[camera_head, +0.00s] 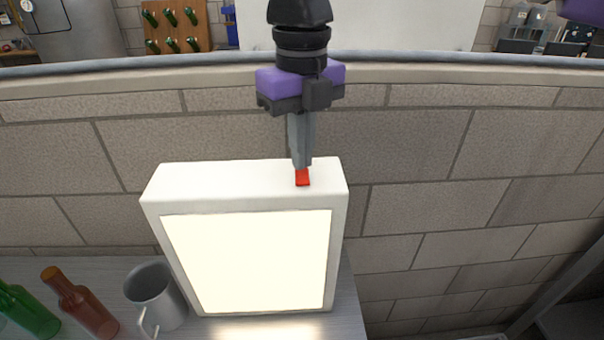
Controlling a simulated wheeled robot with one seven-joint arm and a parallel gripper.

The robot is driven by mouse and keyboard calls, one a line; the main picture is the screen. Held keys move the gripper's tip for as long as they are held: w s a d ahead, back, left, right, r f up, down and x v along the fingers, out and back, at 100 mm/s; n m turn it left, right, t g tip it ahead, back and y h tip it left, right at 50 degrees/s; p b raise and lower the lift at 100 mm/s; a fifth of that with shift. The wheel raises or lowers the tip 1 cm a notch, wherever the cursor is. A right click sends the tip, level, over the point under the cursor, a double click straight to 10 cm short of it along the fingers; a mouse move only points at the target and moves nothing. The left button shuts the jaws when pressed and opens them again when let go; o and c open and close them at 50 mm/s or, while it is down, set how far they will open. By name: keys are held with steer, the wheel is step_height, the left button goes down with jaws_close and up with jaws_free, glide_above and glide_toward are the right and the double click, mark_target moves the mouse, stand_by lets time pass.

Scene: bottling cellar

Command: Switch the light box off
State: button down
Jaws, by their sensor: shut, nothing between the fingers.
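The light box (248,262) is a white upright case with a pale glowing front panel. It stands on a grey surface in the lower middle of the head view, and the panel is lit. A small red switch (302,178) sits on its top face, towards the right end. My gripper (302,165) points down with its fingers shut and empty. The fingertips are right at the red switch and cover its far part. I cannot tell whether they touch it.
A grey mug (156,297) stands close to the left of the light box on the grey surface (105,268). Further left are a reddish-brown bottle (82,304) and a green bottle (28,312). A block wall (430,150) rises behind the box.

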steer(key=shift+f, duration=0.5)
steer(key=shift+r+p, duration=2.65)
steer(key=shift+r, duration=0.95)
